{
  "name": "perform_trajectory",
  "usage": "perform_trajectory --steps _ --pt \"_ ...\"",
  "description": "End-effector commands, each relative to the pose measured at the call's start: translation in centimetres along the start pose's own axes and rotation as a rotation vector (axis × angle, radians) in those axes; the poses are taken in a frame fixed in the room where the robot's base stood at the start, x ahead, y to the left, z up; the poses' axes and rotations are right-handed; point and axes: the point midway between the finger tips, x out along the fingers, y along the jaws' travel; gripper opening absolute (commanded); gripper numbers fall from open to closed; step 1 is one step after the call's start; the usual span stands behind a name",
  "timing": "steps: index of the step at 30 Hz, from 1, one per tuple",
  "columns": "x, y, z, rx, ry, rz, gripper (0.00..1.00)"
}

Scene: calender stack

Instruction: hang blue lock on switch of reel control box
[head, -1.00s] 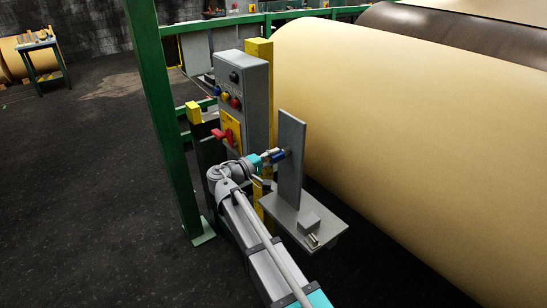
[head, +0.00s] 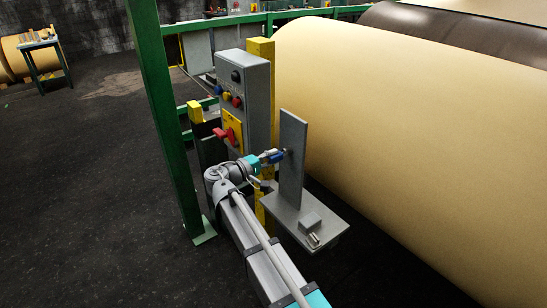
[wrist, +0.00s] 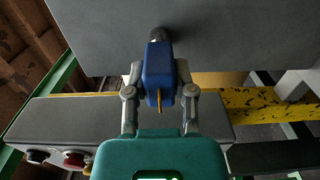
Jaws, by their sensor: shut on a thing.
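The blue lock (wrist: 158,74) is between the fingers of my gripper (wrist: 159,85) in the wrist view, and the gripper is shut on it. The lock's far end is at a dark round peg on a grey upright plate (wrist: 100,30); I cannot tell whether it still hangs on that peg. In the head view the blue lock (head: 277,155) and my gripper (head: 272,157) are at the left face of the plate (head: 292,160). The reel control box (head: 243,95) stands behind and left, with a red switch handle (head: 225,134) on a yellow plate.
A grey shelf (head: 325,232) with a small block lies below the upright plate. A green post (head: 160,110) stands left of the control box. A large tan roll (head: 420,130) fills the right. Dark floor at left (head: 90,200) is open.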

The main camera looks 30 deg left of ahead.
Motion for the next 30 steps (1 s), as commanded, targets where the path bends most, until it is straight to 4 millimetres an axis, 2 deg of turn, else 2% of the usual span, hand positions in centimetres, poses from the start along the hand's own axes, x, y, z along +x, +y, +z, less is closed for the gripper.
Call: perform_trajectory --steps 30 --pt "-2.9 0.0 0.0 0.000 0.000 0.000 0.00"
